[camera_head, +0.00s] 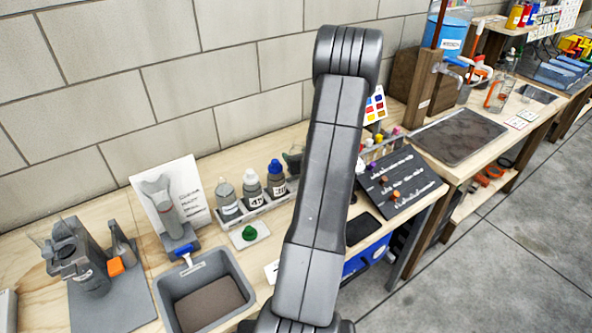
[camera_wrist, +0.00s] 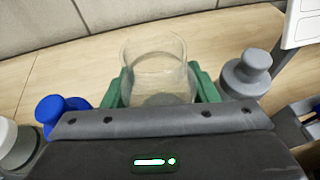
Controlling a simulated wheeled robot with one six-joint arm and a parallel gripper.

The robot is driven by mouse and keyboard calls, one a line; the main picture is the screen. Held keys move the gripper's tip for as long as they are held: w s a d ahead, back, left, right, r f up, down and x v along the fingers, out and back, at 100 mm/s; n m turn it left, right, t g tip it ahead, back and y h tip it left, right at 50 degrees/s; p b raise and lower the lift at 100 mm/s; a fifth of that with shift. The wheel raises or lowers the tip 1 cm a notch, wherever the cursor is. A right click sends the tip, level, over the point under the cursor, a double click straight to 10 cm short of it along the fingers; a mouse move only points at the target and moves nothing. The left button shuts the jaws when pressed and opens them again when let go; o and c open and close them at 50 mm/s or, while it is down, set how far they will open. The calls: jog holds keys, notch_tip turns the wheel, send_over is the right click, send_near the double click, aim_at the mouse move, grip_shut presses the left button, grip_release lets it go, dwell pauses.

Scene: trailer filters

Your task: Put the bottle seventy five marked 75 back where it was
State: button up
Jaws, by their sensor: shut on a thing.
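My gripper (camera_wrist: 160,88) has green fingers on either side of a clear, open-topped bottle (camera_wrist: 155,55) and is shut on it. No number shows on this bottle, so I cannot tell whether it is marked 75. In the head view my arm mostly hides the gripper and bottle; a dark greenish part shows just left of the arm. A grey-capped bottle (camera_head: 227,198), a white-capped bottle (camera_head: 252,187) and a blue-capped bottle (camera_head: 276,178) stand in a row on a pale rack (camera_head: 258,209). A green cap (camera_head: 249,233) lies on a white tile in front.
In the wrist view a blue cap (camera_wrist: 60,112) is close left and a grey-capped item (camera_wrist: 246,72) close right. A grey bin (camera_head: 206,290) stands in front. A dark sloped board (camera_head: 402,183) lies right of my arm. A wall (camera_head: 150,70) runs behind the bench.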

jog(key=shift+f+p, duration=0.35)
jog(key=shift+f, duration=2.4)
jog(key=shift+f, duration=0.15)
jog(key=o, duration=1)
jog(key=shift+r, duration=0.2)
jog(key=shift+s+d, duration=0.15)
jog(key=shift+s, duration=0.2)
jog(key=b+v, duration=0.2)
jog(key=v, duration=0.9)
jog(key=shift+s, duration=0.15)
